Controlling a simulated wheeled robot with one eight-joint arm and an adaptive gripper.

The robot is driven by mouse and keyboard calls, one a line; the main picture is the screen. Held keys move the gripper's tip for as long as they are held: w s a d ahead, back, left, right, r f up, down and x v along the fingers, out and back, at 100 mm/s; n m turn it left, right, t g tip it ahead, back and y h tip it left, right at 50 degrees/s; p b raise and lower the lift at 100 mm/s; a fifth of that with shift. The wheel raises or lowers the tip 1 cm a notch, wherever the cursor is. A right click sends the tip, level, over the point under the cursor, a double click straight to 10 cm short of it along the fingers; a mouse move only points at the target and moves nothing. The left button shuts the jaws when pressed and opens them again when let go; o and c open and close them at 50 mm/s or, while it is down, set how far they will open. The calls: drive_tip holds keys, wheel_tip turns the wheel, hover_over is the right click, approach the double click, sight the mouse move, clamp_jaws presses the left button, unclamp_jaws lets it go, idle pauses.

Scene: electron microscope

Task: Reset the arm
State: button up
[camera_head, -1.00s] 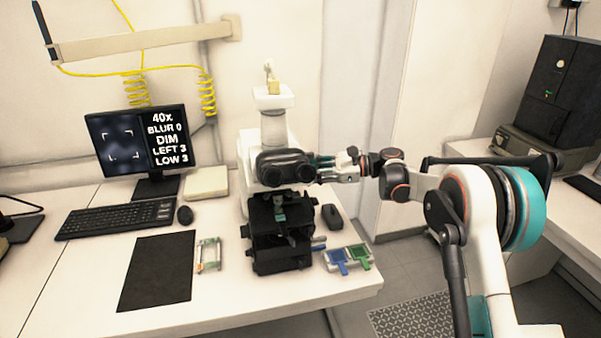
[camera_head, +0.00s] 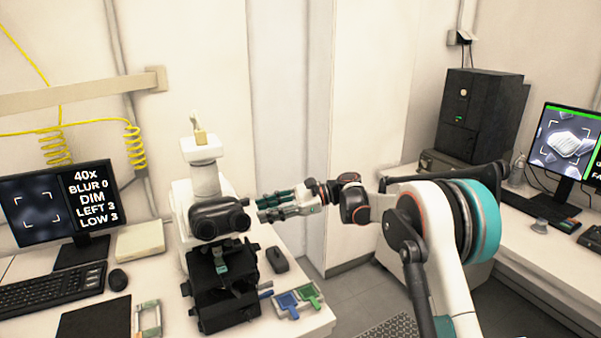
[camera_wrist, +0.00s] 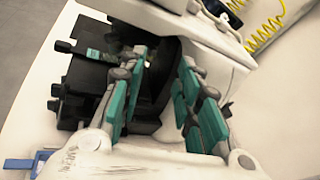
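My gripper (camera_head: 264,207) is at the end of my outstretched arm, just right of the microscope's black eyepiece head (camera_head: 218,218) and at about its height. Its teal-padded fingers point left toward the microscope (camera_head: 205,180). In the wrist view my gripper (camera_wrist: 162,72) has its two fingers spread apart, with nothing held between them. The microscope's black stage (camera_wrist: 85,95) shows behind the left finger. In the head view a small gap seems to lie between fingertips and eyepieces; contact is hard to judge.
A second desk at right holds a black machine (camera_head: 482,115) and another monitor (camera_head: 566,150). Open floor lies between.

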drive_tip(key=s+d+r+n+t+h, duration=0.25)
drive_tip(key=s+d+r+h, duration=0.2)
drive_tip(key=s+d, duration=0.35)
drive_tip(key=s+d+r+n+t+h, duration=0.25)
drive_tip(key=s+d+r+t, duration=0.2)
drive_tip(key=s+d, duration=0.4)
drive_tip(key=s+d+f+n+t+h, duration=0.2)
drive_tip(key=s+d+f+n+h, duration=0.1)
drive_tip(key=s+d, duration=0.6)
drive_tip(key=s+d+f+n+t+h, duration=0.1)
drive_tip(key=s+d+f+n+h, duration=0.3)
drive_tip(key=s+d, duration=0.6)
drive_tip(key=s+h, duration=0.1)
drive_tip(key=s, duration=0.2)
drive_tip(key=shift+d+f+t, duration=0.15)
drive_tip(key=shift+f+t, duration=0.15)
drive_tip(key=shift+t, duration=0.1)
drive_tip(key=shift+c, duration=0.6)
